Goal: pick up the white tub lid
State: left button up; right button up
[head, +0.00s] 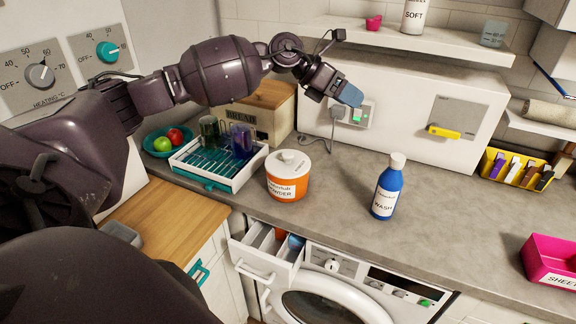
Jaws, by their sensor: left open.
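The white tub lid (288,162) sits on top of an orange tub (288,186) labelled as powder, on the grey counter. The lid has a small knob in its middle. My left gripper (350,96) is up and to the right of the lid, in front of the back wall panel and near a socket. It is open, and I see nothing in it. It is well apart from the lid. My right gripper is not in view.
A blue wash bottle (387,190) stands right of the tub. A drying rack (218,166) with glasses is to the left, before a bread box (262,114). A cord hangs behind the tub. A pink box (552,258) is far right.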

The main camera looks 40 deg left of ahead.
pick_arm(q)
jog(key=s+a+f+m+g+y, duration=0.25)
jog(key=a+f+y, duration=0.3)
jog(key=a, duration=0.35)
jog(key=m+g+y, duration=0.1)
jog(key=g+y, duration=0.2)
send_near(287, 154)
jog(key=shift+s+d, duration=0.1)
jog(key=shift+d, duration=0.1)
jog(key=f, duration=0.3)
jog(key=shift+d+f, duration=0.2)
jog(key=shift+f, duration=0.05)
jog(key=shift+w+f+p, duration=0.25)
jog(key=shift+f+p, duration=0.1)
jog(key=shift+f, duration=0.4)
jog(key=f, duration=0.3)
jog(key=f+p, duration=0.1)
jog(key=shift+w+d+f, duration=0.1)
jog(key=shift+w+f, duration=0.15)
jog(key=c, duration=1)
